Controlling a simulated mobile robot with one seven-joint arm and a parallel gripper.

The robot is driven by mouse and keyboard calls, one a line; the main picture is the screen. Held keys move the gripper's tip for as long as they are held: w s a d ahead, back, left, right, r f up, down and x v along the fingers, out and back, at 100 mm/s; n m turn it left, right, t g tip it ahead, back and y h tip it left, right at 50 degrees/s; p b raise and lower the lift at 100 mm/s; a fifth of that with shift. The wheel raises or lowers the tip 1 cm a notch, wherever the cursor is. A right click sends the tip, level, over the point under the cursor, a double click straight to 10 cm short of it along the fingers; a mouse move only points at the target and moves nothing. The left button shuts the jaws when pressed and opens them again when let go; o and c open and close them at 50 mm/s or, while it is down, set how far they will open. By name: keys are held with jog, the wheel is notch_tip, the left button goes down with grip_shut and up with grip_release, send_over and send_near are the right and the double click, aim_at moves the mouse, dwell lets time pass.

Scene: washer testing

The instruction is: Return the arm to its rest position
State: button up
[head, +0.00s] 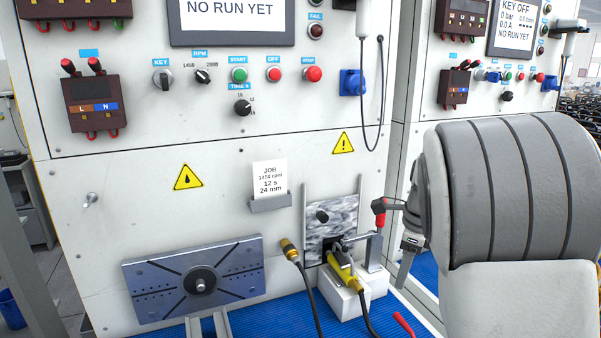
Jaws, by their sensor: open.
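My arm comes in from the right in the head view, with its large grey-and-white links in front of the right-hand panel. My gripper (405,262) hangs at the arm's left end, partly hidden by the arm, just right of the clamp fixture. It is open and I see nothing held in it. A red-handled lever (380,213) stands upright close to its left; I cannot tell whether they touch. Below, a yellow-bodied connector with a black cable (345,275) rests at a white block (343,298) before a mottled metal plate (331,228).
A grey slotted plate with a round hub (199,280) is at lower left. A brass-ended cable (289,250) stands beside the fixture. The control panel (240,75) has knobs, buttons and a screen reading "NO RUN YET". A job card (269,179) sits in a holder. Blue matting (285,315) lies below.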

jog(key=s+a+r+n+t, duration=0.1)
jog(key=s+a+r+n, duration=0.1)
jog(key=s+n, duration=0.6)
jog(key=s+a+r+n+t, duration=0.1)
jog(key=s+a+r+n, duration=0.1)
jog(key=s+n, duration=0.6)
jog(key=s+a+r+n+t, duration=0.1)
jog(key=s+a+n, duration=0.3)
jog(key=s+n, duration=0.4)
jog(key=shift+s+r+t, duration=0.4)
jog(key=shift+s+r, duration=0.1)
jog(key=shift+s, duration=0.3)
